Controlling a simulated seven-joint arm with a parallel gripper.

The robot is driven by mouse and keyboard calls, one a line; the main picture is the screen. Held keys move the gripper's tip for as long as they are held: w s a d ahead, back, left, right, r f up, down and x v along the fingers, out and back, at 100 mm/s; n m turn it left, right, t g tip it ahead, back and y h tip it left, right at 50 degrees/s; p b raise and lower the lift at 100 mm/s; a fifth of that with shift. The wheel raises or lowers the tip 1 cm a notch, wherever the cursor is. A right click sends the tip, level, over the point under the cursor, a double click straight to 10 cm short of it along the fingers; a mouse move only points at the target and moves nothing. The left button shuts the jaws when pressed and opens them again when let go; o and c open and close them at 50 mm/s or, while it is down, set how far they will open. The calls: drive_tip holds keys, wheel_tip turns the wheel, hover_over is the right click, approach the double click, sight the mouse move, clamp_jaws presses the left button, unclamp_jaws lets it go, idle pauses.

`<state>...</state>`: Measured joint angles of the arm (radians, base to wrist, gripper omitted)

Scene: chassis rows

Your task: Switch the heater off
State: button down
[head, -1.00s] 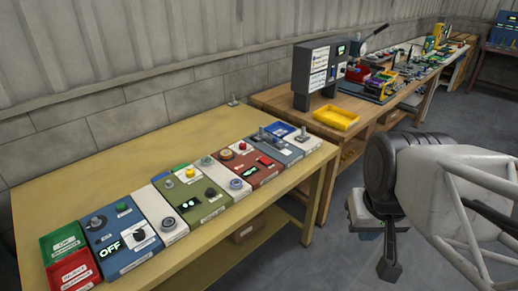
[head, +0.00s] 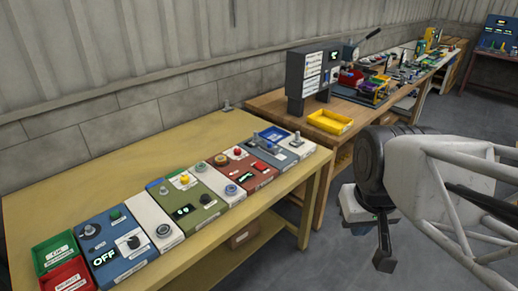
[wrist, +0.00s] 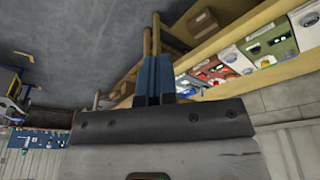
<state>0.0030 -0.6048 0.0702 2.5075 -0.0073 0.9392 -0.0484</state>
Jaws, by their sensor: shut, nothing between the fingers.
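A row of control panels lies on the near bench. The blue panel (head: 107,262) at the left has a dark knob, a green button and a lit display reading OFF. The green panel (head: 203,205) has a yellow button and a lit display too small to read. The red panel (head: 262,181) has a red button. The small labels are unreadable, so I cannot tell which panel is the heater. My gripper (wrist: 154,62) is shut and empty in the wrist view, its blue fingers together. It is off the bench's front side, apart from the panels, which show at upper right there.
The near bench (head: 60,200) has bare top behind the panels. A green bin (head: 50,262) and a red bin (head: 68,280) stand at its left end. A second bench holds a yellow tray (head: 330,122) and a dark upright cabinet (head: 305,85). Open floor lies in front.

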drive_tip(key=w+a+r+n, duration=0.25)
drive_tip(key=w+n, duration=0.45)
drive_tip(key=w, duration=0.8)
drive_tip(key=n+g+y, duration=0.1)
drive_tip(key=n, duration=1.8)
hover_over(258, 164)
drive_tip(key=s+d, duration=0.1)
drive_tip(key=d, duration=0.1)
wheel_tip(258, 164, down, 16)
drive_tip(key=shift+s+a+r, duration=0.1)
drive_tip(key=shift+s+a, duration=0.05)
drive_tip(key=shift+s, duration=0.05)
drive_tip(key=f, duration=0.4)
drive_tip(key=w+a+f, duration=0.1)
drive_tip(key=f, duration=0.8)
drive_tip(key=shift+w+a+f, duration=0.15)
drive_tip(key=shift+f, duration=0.25)
